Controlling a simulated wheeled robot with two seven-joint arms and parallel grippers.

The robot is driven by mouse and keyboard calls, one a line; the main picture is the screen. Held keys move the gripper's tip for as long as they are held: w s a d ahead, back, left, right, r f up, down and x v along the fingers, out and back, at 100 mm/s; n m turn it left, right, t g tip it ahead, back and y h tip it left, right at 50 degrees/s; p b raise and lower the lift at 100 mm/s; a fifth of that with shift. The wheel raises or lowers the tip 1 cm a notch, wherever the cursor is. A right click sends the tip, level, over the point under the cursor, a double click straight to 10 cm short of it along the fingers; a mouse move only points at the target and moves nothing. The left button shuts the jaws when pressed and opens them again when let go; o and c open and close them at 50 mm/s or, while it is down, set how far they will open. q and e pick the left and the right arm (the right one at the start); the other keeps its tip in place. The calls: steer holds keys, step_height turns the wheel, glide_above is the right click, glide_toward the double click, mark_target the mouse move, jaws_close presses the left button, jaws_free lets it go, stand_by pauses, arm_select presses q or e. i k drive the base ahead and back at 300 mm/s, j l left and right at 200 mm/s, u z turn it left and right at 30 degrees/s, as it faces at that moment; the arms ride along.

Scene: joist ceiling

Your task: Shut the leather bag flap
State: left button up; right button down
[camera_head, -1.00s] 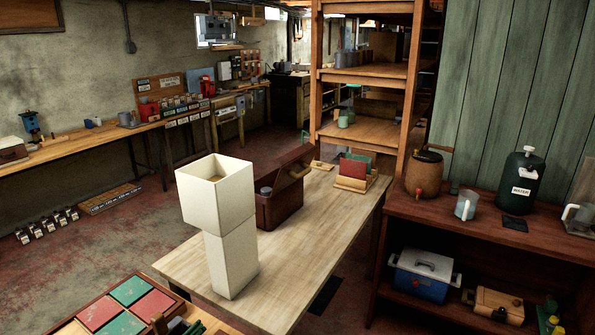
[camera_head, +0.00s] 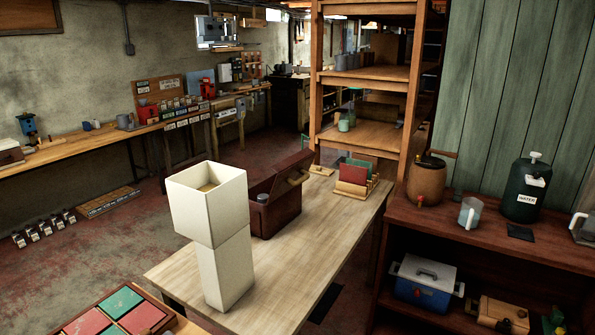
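The leather bag (camera_head: 287,215) is a dark brown, box-like bag on the light wooden table, partly behind a tall cream stand. A grey-capped container (camera_head: 263,199) shows at the bag's open front. Neither of my grippers is in the head view.
The cream square stand (camera_head: 226,268) stands on the table (camera_head: 300,262) in front of the bag. A rack of red and green items (camera_head: 354,182) stands behind right. The table's right part is clear. A dark shelf unit (camera_head: 480,238) stands to the right.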

mark_target(293, 171)
steer(key=i+l+u, duration=0.25)
steer(key=i+l, duration=0.2)
steer(key=i+l+u, duration=0.3)
steer(key=i+l, duration=0.25)
steer(key=i+l+u, duration=0.25)
steer(key=i+l, duration=0.15)
steer(key=l, duration=0.3)
